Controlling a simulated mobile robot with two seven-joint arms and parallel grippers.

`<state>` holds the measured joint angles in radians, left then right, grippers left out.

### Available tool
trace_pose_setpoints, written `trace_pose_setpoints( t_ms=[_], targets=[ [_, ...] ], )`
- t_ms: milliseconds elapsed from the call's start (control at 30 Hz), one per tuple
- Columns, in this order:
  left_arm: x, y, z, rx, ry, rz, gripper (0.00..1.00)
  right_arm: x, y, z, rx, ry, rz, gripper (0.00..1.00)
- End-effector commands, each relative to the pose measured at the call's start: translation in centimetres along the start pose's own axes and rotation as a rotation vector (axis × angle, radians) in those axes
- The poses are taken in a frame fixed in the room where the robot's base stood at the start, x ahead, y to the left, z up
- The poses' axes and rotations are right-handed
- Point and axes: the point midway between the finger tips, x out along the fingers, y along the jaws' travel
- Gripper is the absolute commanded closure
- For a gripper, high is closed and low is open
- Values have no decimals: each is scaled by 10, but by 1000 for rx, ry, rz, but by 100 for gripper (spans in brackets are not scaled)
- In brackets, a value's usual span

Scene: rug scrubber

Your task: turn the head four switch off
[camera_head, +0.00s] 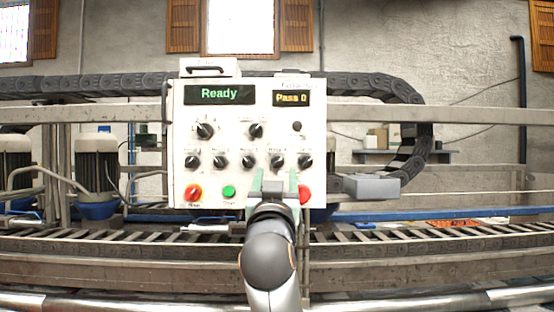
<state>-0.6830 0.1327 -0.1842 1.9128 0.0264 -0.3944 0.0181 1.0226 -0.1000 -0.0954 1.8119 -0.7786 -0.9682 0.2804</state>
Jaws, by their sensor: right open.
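A white control panel (235,140) faces me, with a row of several black rotary knobs across its middle. The small labels are too blurred to read, so I cannot confirm which knob is head four. The fourth knob from the left (277,162) in that row is turned to a slant. My right gripper (275,180) is open and empty, its greenish fingers pointing up at the panel just below this knob, one to each side. I cannot tell whether they touch the panel. My left gripper is not in view.
A green display (220,95) reads "Ready" and a yellow one (291,98) reads "Pass 0". A grey box (371,187) sits right of the panel.

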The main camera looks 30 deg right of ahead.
Motion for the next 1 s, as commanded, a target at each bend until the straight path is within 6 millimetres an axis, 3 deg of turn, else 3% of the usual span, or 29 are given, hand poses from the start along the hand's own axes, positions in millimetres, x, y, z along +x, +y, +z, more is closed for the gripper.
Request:
trace_pose_setpoints(
  t_ms=[100, 300, 667, 1000],
  targets=[
    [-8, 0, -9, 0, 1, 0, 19, 23, 0, -3, -2, 0, 0, 36],
    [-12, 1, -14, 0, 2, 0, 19, 43, 0, -1, 0, 0, 0, 36],
    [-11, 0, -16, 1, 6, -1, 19, 47, 0, 0, 1, 1, -1, 36],
    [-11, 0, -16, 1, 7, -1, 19, 47, 0, 0, 0, 1, -1, 74]
  ],
)
